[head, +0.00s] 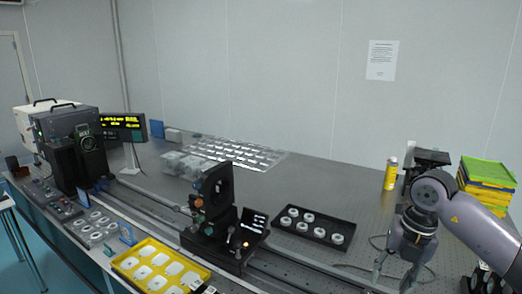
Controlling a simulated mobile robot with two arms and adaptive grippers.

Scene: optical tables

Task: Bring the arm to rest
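My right arm (470,222) comes in from the right edge and bends down at a grey joint. My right gripper (395,274) hangs over the front right part of the optical table (330,190), pointing down. Its fingers look spread apart, with nothing seen between them. The fingertips are small and close to the bottom edge of the picture. It is to the right of the black tray with white rings (314,227) and apart from it. My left arm and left gripper are not in view.
A black optical mount (213,195) stands on a rail at the centre front. A yellow tray (160,268) is at the front left. A yellow can (390,174) and stacked yellow and green cases (487,180) stand behind my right arm. Bare table lies behind the black tray.

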